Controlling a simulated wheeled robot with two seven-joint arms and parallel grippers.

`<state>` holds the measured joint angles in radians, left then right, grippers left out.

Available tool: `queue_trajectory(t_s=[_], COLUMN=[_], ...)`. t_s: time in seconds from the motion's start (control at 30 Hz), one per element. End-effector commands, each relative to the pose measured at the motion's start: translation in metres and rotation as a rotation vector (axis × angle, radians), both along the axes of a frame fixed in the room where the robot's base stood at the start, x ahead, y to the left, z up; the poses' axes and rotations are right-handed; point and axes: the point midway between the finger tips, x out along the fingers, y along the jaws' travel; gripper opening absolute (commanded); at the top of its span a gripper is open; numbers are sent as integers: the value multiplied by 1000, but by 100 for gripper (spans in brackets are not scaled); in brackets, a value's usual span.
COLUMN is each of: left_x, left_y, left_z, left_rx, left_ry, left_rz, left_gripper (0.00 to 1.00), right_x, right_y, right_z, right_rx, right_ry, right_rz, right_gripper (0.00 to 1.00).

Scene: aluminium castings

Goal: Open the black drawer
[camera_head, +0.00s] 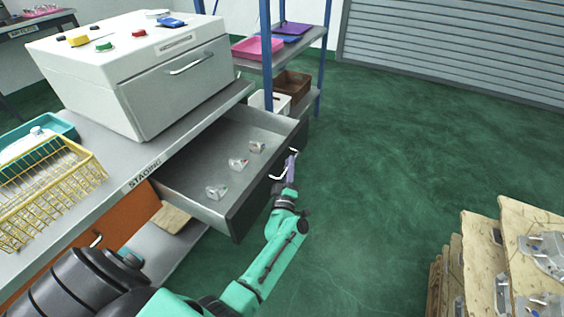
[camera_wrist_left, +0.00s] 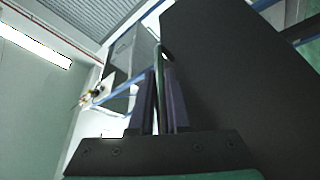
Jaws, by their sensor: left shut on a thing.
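The black drawer (camera_head: 262,190) stands pulled out from under the grey staging bench in the head view. Several small metal castings (camera_head: 238,163) lie inside it. My left gripper (camera_head: 291,160) is at the drawer's front, shut on the light drawer handle (camera_head: 278,176). In the left wrist view, the two dark fingers (camera_wrist_left: 160,95) close around the handle bar (camera_wrist_left: 158,60), and the black drawer front (camera_wrist_left: 235,80) fills the right side. My right gripper is not in view.
A white machine (camera_head: 150,75) with coloured buttons stands on the bench (camera_head: 120,190). A yellow wire basket (camera_head: 45,205) and a teal tray (camera_head: 60,125) are at the left. Stacked pallets (camera_head: 480,240) with castings stand at the lower right. The green floor between is clear.

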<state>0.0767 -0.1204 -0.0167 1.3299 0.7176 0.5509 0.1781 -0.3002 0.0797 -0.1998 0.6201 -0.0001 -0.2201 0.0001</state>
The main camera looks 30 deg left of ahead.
Motion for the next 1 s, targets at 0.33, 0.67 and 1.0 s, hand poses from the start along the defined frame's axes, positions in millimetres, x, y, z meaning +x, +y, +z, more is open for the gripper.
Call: queue_trajectory(t_s=[0.33,0.67,1.0], left_x=[-1,0,-3], left_y=[-6,-5,-6], left_z=[-2,-2,-1], left_rx=[-2,-1,0], left_ry=[5,3,2], left_rz=[0,1,0], left_gripper=[0,45,45], right_x=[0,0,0], right_y=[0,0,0], right_z=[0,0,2], right_rx=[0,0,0], right_ry=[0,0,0], right_rz=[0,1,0], right_gripper=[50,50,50])
